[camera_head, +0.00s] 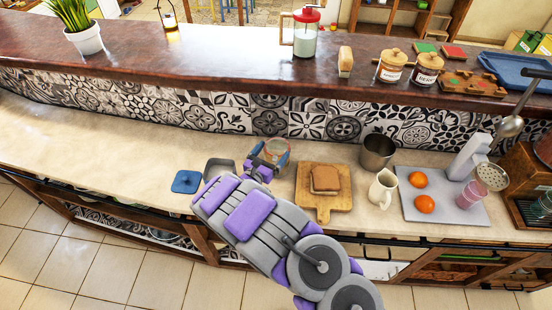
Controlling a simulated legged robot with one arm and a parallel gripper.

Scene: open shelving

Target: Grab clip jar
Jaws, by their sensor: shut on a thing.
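The clip jar (279,150) is a small clear glass jar with an orange-brown rim, near the back of the pale counter below the tiled wall. My gripper (267,160) is shut on it from the front left. My purple and grey arm reaches up from the bottom of the picture and hides the jar's lower left part. I cannot tell whether the jar's base touches the counter.
A wooden board (324,205) with bread (325,178) lies close on the right. A metal pot (378,151) and cream pitcher (382,188) stand beyond it. A grey open-topped item (218,167) and blue square (186,181) are on the left. The far-left counter is clear.

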